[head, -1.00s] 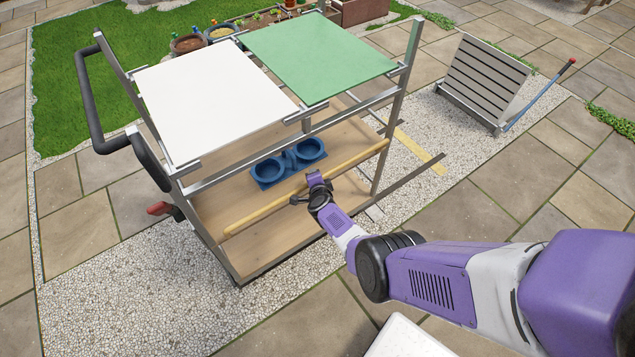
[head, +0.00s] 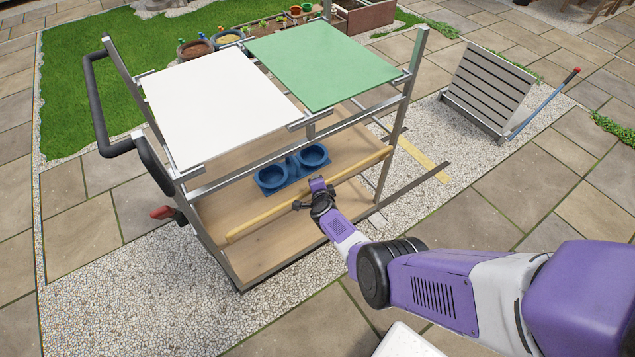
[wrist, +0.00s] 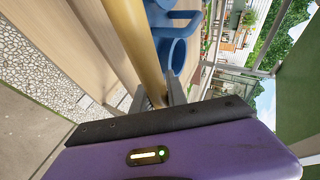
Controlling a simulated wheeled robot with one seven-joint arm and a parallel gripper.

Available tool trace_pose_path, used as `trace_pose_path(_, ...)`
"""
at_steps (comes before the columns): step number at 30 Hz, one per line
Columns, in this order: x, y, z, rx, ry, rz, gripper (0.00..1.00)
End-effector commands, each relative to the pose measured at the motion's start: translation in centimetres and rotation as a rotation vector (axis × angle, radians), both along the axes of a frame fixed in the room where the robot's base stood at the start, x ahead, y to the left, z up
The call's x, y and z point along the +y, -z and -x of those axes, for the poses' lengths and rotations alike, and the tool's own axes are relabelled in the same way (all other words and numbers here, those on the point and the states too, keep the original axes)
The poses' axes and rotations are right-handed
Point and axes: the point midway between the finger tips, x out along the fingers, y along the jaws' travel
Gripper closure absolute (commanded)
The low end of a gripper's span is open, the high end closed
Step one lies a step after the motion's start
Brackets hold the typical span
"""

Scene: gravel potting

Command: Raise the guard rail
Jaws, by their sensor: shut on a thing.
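The guard rail (head: 265,219) is a pale wooden bar running along the open front side of the cart, above its wooden lower deck (head: 285,250). My gripper (head: 319,187) is shut on the guard rail near its middle. In the wrist view the rail (wrist: 133,42) runs down between the two grey fingers of my gripper (wrist: 158,95). The fingers and my wrist hide a short part of the rail. The rail sits below the cart's upper metal bar (head: 255,178).
White (head: 220,105) and green (head: 323,62) panels cover the cart's top. A slatted ramp (head: 487,85) with a blue lever (head: 543,103) stands at right. Paving in front is clear.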

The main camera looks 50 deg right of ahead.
Motion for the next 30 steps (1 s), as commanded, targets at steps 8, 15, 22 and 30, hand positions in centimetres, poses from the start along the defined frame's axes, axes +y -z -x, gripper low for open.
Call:
trace_pose_path(8,0.3,0.9,0.6,0.011,-0.001,-0.009,1.0)
trace_pose_path(15,0.2,0.8,0.6,0.011,0.0,-0.008,0.62)
trace_pose_path(22,0.1,0.4,0.3,0.006,-0.001,-0.004,0.6)
trace_pose_path(30,0.7,-0.5,0.8,0.004,-0.001,-0.003,0.6)
